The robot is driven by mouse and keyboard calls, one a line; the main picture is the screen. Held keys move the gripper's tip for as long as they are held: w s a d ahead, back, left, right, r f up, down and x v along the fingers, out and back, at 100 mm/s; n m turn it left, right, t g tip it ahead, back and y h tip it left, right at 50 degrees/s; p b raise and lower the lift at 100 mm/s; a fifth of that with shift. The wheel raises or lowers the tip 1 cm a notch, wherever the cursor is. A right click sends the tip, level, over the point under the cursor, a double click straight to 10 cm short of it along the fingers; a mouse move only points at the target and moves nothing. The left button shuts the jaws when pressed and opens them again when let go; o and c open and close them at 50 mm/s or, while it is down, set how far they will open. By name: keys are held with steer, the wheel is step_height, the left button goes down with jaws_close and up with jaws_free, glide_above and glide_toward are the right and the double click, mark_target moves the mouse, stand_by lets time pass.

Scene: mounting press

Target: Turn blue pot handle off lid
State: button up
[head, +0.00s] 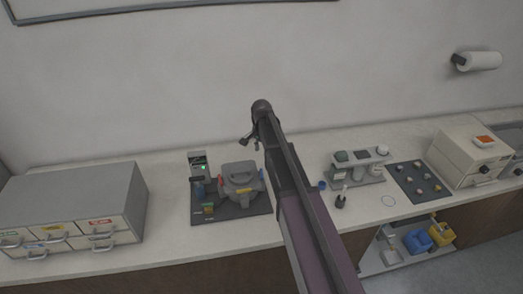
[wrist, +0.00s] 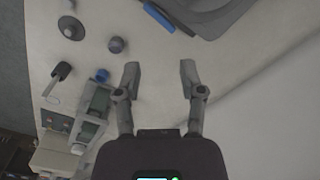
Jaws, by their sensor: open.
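The grey mounting press (head: 240,180) stands on a dark mat (head: 232,212) on the bench, left of my arm in the head view. A grey lid-like part with a handle sits on its top; small blue parts show at its left, but I cannot tell which is the pot handle. In the wrist view a blue bar (wrist: 159,16) lies along the edge of a grey body at the top, partly cut off. My gripper (head: 247,140) is open and empty, apart from the press. Its spread fingers (wrist: 159,78) show in the wrist view, short of the blue bar.
A drawer cabinet (head: 75,205) stands at the left. A bottle rack (head: 357,166), a small blue cup (head: 322,185), a dark tray (head: 421,181) and a beige machine (head: 470,155) stand to the right. The wall is close behind; bench beside the cabinet is clear.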

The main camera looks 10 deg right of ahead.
steer(key=s+f+n+b, duration=0.3)
steer(key=s+f+b, duration=0.3)
steer(key=s, duration=0.2)
steer(key=s+f+n+b, duration=0.4)
steer(key=s+f+b, duration=0.2)
steer(key=s, duration=0.3)
steer(key=s+f+n+b, duration=0.3)
steer(key=s+f+b, duration=0.4)
steer(key=s, duration=0.2)
steer(key=shift+s+d+n, duration=0.1)
steer(key=shift+n, duration=0.2)
stand_by(1.4)
